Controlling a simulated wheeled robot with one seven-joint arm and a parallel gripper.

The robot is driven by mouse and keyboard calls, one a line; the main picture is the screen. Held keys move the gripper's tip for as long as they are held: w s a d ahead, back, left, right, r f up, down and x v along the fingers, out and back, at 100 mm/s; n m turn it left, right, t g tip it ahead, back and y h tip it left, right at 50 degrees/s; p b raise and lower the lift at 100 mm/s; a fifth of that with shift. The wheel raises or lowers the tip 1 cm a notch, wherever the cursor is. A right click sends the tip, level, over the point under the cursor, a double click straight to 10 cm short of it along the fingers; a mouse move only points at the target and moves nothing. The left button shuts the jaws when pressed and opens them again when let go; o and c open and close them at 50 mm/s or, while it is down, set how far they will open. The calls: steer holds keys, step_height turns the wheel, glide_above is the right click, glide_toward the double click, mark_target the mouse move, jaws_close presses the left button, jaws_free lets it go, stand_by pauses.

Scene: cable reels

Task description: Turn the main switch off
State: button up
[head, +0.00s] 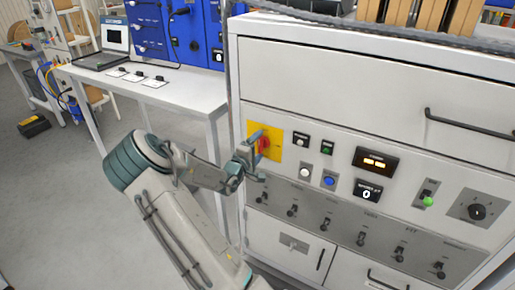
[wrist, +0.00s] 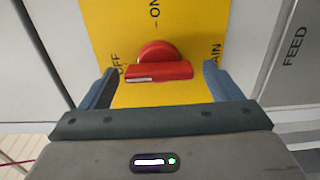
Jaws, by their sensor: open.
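The main switch is a red rotary knob with a bar handle (wrist: 165,71) on a yellow plate (wrist: 105,22); in the head view the red knob (head: 263,145) is partly hidden by my gripper. In the wrist view the bar lies level across the picture, with a white mark on its left half, on the side of the word OFF. ON is printed above the knob. My gripper (wrist: 160,76) is open, one finger beyond each end of the bar, with gaps on both sides. In the head view my gripper (head: 252,158) is right in front of the plate.
A grey strip with several toggle switches (head: 360,238) runs below. A drawer handle (head: 468,131) sticks out at upper right. A white bench (head: 190,92) stands left.

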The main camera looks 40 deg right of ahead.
steer(key=b+v, duration=0.2)
steer(key=v, duration=1.1)
steer(key=shift+s+a, duration=0.15)
steer(key=shift+a, duration=0.2)
steer(key=w+a+f+m+y, duration=0.2)
steer(key=a+f+m+y, duration=0.15)
steer(key=a+y, duration=0.45)
steer(key=s+a+r+y, duration=0.3)
steer(key=a+r+y, duration=0.1)
steer(key=a+y, duration=0.4)
steer(key=s+a+r+g, duration=0.2)
steer(key=s+a+r, duration=0.1)
steer(key=s, duration=0.7)
steer(key=s+a+r+m+g, duration=0.1)
steer(key=s+a+r, duration=0.2)
steer(key=s+r, duration=0.3)
steer(key=s, duration=0.5)
steer(key=shift+s+g+y, duration=0.3)
steer(key=shift+g, duration=0.1)
